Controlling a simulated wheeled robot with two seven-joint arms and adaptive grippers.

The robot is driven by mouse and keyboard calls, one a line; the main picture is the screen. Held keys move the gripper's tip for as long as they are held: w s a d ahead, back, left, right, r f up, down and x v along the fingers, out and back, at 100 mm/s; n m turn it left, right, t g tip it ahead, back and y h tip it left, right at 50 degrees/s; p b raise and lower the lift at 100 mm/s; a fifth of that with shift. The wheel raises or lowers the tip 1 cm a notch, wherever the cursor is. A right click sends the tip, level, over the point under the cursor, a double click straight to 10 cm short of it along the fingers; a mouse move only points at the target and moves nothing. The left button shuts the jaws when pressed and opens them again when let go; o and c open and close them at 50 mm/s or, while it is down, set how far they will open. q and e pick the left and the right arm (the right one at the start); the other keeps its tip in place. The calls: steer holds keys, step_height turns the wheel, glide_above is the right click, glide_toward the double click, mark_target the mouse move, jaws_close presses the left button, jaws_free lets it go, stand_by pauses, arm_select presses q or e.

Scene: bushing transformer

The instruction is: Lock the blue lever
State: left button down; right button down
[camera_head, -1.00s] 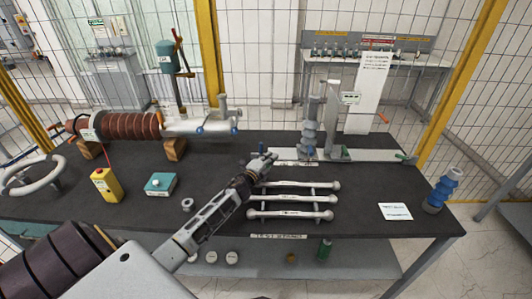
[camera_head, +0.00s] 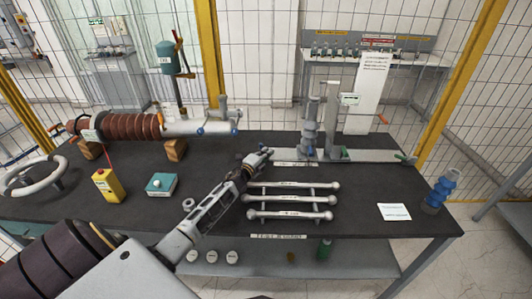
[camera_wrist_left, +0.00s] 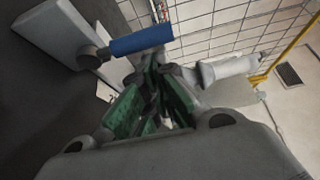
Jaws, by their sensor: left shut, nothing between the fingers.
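In the left wrist view the blue lever (camera_wrist_left: 141,40) is a blue cylindrical handle on a round grey pivot, on the side of a light grey plate (camera_wrist_left: 62,32). In the head view a small blue bit shows at the base of the grey ribbed fixture (camera_head: 309,151), which stands on a light base plate; it is too small to make out clearly. My left gripper (camera_head: 259,155) is left of this fixture, above the dark bench. Its green-padded fingers (camera_wrist_left: 158,98) are shut and empty, appearing below the lever and apart from it. My right gripper is not in view.
Three white rods (camera_head: 292,199) lie in front of the fixture. A brown ribbed bushing (camera_head: 120,127) rests on wooden blocks at the back left. A yellow box (camera_head: 107,186) and a teal box (camera_head: 160,184) stand at left.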

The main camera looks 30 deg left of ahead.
mark_target(260, 148)
arm_select(q)
steer(key=shift+a, duration=0.15)
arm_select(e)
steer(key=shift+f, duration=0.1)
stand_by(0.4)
arm_select(q)
steer(key=shift+s+b, duration=0.1)
steer(key=shift+b, duration=0.35)
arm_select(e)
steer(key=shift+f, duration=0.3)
